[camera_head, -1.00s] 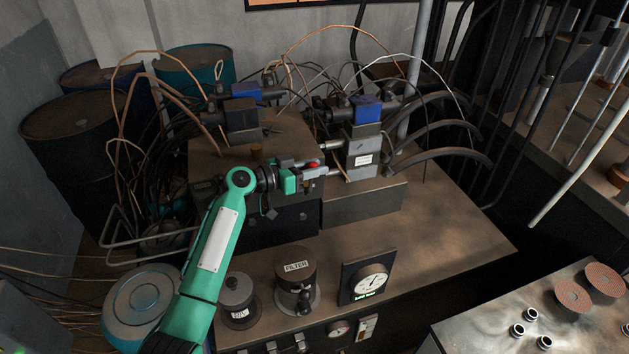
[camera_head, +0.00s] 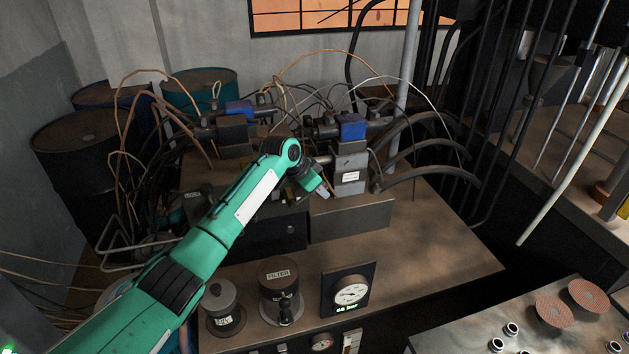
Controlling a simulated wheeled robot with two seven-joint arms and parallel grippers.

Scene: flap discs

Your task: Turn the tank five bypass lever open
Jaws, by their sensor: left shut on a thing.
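A grey valve block (camera_head: 351,172) with a white label and a blue top (camera_head: 352,127) stands at the back of the bench. My left arm reaches over the bench to it. My left gripper (camera_head: 322,190) is at the block's left side, pointing down and right, shut on a small part there that I take for the bypass lever. The lever itself is mostly hidden behind my wrist and fingers, and its angle cannot be told. My right gripper is not in view.
A second valve with a blue top (camera_head: 239,108) stands to the left among looping hoses. A FILTER canister (camera_head: 279,292), a smaller lidded canister (camera_head: 223,310) and a dial gauge (camera_head: 349,292) with a green readout stand at the front. The bench right of the gauge is clear.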

